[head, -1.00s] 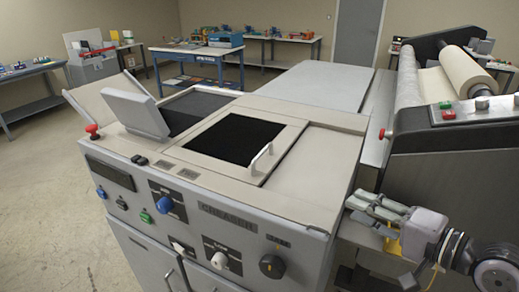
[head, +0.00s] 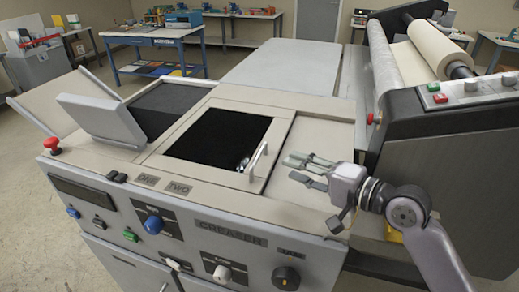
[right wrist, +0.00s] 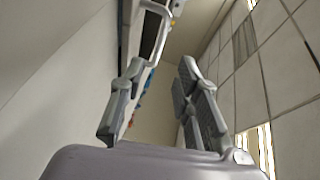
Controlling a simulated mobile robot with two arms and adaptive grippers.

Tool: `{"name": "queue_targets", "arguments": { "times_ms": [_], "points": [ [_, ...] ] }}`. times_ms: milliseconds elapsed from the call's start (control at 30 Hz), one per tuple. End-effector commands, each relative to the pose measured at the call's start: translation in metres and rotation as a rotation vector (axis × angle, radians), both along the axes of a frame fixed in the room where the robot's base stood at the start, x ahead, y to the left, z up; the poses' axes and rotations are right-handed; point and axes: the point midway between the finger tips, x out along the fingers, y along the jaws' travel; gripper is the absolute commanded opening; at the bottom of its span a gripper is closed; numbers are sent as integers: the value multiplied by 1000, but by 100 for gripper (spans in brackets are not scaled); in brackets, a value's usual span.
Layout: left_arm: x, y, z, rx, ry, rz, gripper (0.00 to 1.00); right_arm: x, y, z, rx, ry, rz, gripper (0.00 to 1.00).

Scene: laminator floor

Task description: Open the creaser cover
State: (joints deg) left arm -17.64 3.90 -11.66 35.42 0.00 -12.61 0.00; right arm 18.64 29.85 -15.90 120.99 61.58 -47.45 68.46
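The creaser cover (head: 205,150) is a beige-framed panel with a dark window, lying flat in the top of the creaser (head: 240,215). Its pale bar handle (head: 259,157) stands at the cover's right side. My right gripper (head: 296,167) is open and empty, above the creaser top just right of the handle, with its fingers pointing left at it. In the right wrist view the fingers (right wrist: 162,66) are spread apart, and the handle (right wrist: 158,10) shows beyond them at the top, apart from the fingertips. My left gripper is not in view.
A tilted grey panel (head: 102,117) stands left of the cover. Knobs and buttons line the creaser's front, with a red button (head: 52,145) at the left corner. The laminator (head: 450,130) with its rolls stands at the right. A blue table (head: 155,40) is behind.

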Motion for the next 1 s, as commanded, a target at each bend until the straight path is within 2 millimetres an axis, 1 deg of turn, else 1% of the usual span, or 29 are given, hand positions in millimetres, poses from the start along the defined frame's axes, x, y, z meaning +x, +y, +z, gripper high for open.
{"name": "queue_targets", "arguments": {
  "times_ms": [33,200,433,633,967,1000],
  "points": [
    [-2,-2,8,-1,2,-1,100,8,9,3,4,2,0,30],
    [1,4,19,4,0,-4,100,33,38,-4,3,2,1,30],
    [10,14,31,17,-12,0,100,59,69,-13,1,0,0,30],
    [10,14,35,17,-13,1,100,71,82,-18,1,1,0,30],
    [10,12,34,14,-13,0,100,73,84,-20,-1,-1,-1,30],
    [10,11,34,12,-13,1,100,73,84,-20,-1,-1,-1,27]
  ]
}}
